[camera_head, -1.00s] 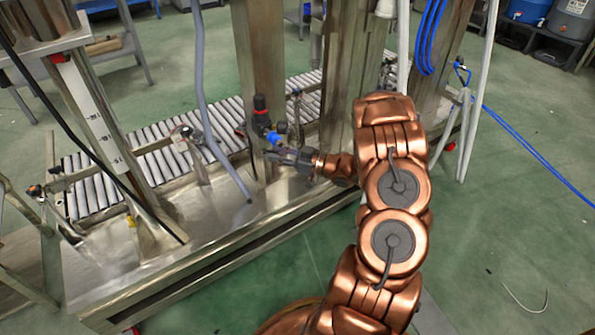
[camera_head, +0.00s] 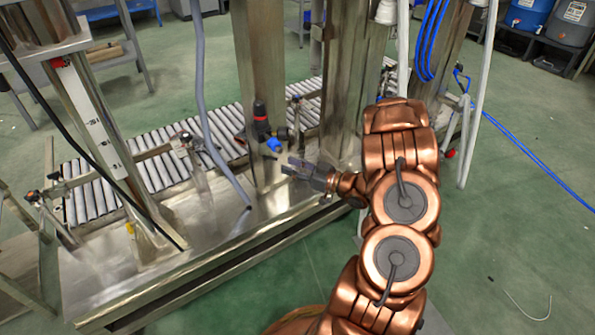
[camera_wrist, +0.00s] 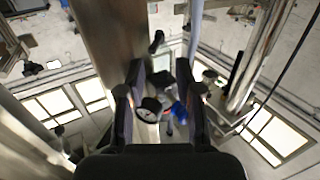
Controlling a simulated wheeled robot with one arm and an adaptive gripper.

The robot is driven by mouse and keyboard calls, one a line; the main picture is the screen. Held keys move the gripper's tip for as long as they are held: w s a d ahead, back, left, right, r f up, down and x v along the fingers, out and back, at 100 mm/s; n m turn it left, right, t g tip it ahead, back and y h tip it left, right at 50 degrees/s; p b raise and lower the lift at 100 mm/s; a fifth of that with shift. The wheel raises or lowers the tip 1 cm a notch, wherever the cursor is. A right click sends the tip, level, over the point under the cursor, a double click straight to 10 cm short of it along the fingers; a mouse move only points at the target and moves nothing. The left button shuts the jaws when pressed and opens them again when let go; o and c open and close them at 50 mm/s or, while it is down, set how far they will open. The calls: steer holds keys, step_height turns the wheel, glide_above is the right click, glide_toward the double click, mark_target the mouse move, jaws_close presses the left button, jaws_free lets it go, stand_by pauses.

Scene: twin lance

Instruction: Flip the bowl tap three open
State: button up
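A small air unit with a black top and red band (camera_head: 261,112) is fixed to the steel post, with a blue part (camera_head: 276,145) low on its right side. In the wrist view, a round dial (camera_wrist: 150,104), a dark body and the blue part (camera_wrist: 178,111) show between my fingers. I cannot make out the tap itself or its position. My gripper (camera_head: 278,164) is just below and right of the blue part and looks apart from it. In the wrist view my gripper (camera_wrist: 161,70) has its fingers spread, with nothing held.
The wide steel post (camera_head: 262,60) stands right behind the unit. A grey hose (camera_head: 203,95) hangs to the left. A roller conveyor (camera_head: 150,165) runs behind, and a steel ledge (camera_head: 180,255) lies below.

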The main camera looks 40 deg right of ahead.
steer(key=shift+w+d+r+m+g+h+p, duration=1.1)
steer(key=shift+d+r+g+h+p, duration=1.1)
steer(key=shift+d+r+g+h, duration=2.85)
steer(key=s+a+r+m+g+p, duration=0.1)
steer(key=s+a+r+m+g, duration=0.1)
steer(key=s+a, duration=0.8)
steer(key=s+a+r+m+g+p, duration=0.1)
steer(key=s+a+r+g+p, duration=0.1)
steer(key=s+a+r, duration=0.3)
steer(key=s+a+g, duration=0.1)
steer(key=s+a, duration=0.3)
steer(key=a, duration=0.3)
steer(key=shift+s+a+r+m+p, duration=0.3)
steer(key=shift+s+m, duration=0.05)
steer(key=shift+m, duration=0.05)
